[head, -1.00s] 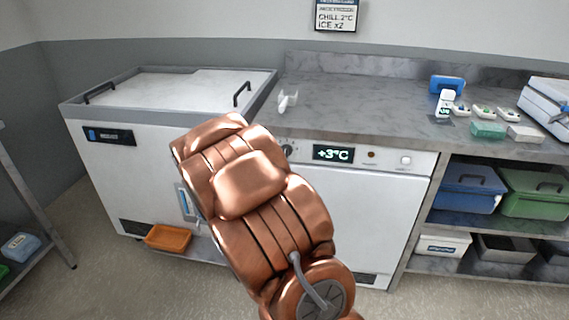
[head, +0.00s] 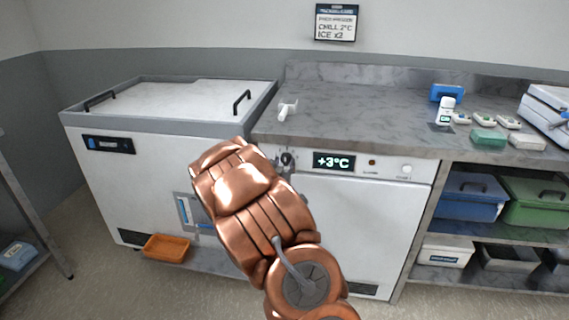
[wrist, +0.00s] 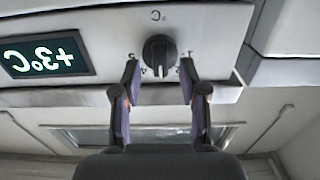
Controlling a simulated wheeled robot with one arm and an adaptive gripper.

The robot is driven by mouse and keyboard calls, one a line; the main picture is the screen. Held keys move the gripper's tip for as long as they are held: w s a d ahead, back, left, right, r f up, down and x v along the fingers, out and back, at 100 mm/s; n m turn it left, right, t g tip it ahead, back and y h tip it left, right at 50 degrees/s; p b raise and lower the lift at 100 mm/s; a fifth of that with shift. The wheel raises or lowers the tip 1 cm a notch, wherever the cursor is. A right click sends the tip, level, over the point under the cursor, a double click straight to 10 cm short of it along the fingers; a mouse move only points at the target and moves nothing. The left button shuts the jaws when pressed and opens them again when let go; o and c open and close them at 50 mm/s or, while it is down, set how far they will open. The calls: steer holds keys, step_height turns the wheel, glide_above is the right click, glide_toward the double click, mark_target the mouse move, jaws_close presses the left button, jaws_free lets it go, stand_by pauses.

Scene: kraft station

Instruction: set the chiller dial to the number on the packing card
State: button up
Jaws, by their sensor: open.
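The packing card (head: 335,23) on the back wall reads "CHILL 2°C" and "ICE x2". The chiller display (head: 333,161) reads +3°C; it also shows upside down in the wrist view (wrist: 43,54). The chiller dial (wrist: 159,55) is a dark round knob on the white panel, and in the head view the dial (head: 287,158) is partly behind my arm. My gripper (wrist: 159,82) is open in the wrist view, its two fingers spread to either side just below the dial, with nothing between them. My arm hides most of the gripper in the head view.
A chest freezer (head: 150,170) stands left of the chiller, with an orange bin (head: 167,248) low in front. The counter (head: 350,115) above holds a white scoop-like item (head: 287,109) and small packs at right. Shelves with bins (head: 468,197) stand at right.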

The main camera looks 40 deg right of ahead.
steer(key=shift+w+d+f, duration=0.1)
steer(key=shift+w+d, duration=0.25)
steer(key=shift+d, duration=0.15)
jaws_close()
